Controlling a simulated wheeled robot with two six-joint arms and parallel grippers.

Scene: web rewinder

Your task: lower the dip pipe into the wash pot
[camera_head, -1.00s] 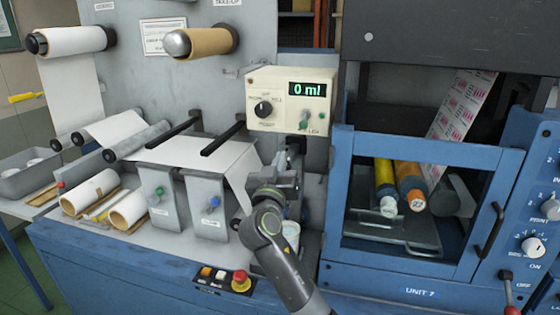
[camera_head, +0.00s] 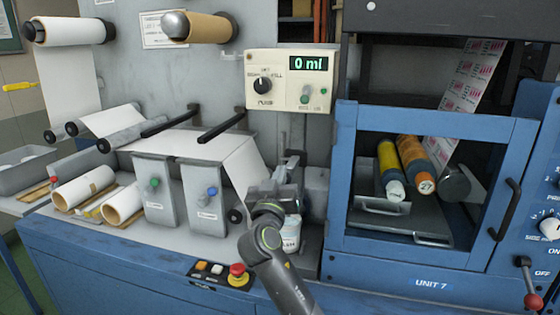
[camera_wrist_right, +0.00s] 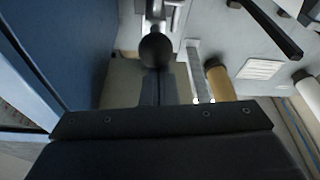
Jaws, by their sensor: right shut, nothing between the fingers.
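A white pot (camera_head: 291,238), which looks like the wash pot, stands on the machine ledge below the control box, partly hidden by my right arm. My right gripper (camera_head: 287,185) is in front of the grey bracket below the box, above the pot. In the right wrist view its fingers (camera_wrist_right: 158,86) are shut and empty. A black ball knob (camera_wrist_right: 156,50) sits just beyond or at the fingertips; I cannot tell whether they touch. A metal fitting (camera_wrist_right: 165,12) is behind the knob. I cannot clearly make out the dip pipe. My left gripper is not in view.
The control box (camera_head: 291,80) reads 0 ml. A blue-framed print unit (camera_head: 435,122) stands close on the right. Grey plates (camera_head: 203,200) with knobs and paper rolls (camera_head: 85,188) are on the left. A red stop button (camera_head: 238,270) is on the front edge.

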